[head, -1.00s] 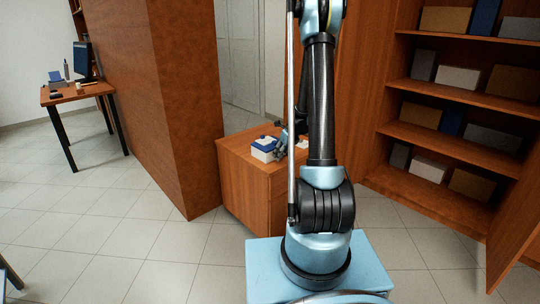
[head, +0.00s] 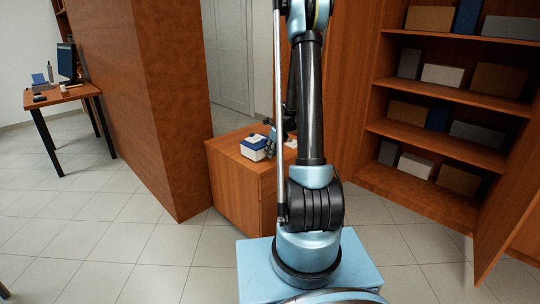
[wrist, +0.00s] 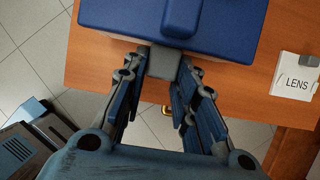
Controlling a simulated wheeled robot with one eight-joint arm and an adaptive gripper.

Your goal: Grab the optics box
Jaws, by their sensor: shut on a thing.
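The optics box, white with a blue lid (head: 256,140), is on top of the wooden cabinet in the head view. The wrist view shows its blue top (wrist: 120,18) close up, with a grey tab (wrist: 162,62) on its near side. My gripper (wrist: 161,72) has its fingertips closed on this tab from both sides. In the head view my gripper (head: 272,141) is beside the box, on its right, partly hidden by my arm. I cannot tell whether the box touches the cabinet top or is slightly raised.
A white item marked LENS (wrist: 297,76) lies on the cabinet top (wrist: 225,85), right of the box. A brown wall panel (head: 150,100) stands to the left. An open shelf unit (head: 440,140) with several boxes stands to the right. A desk (head: 65,96) is far left.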

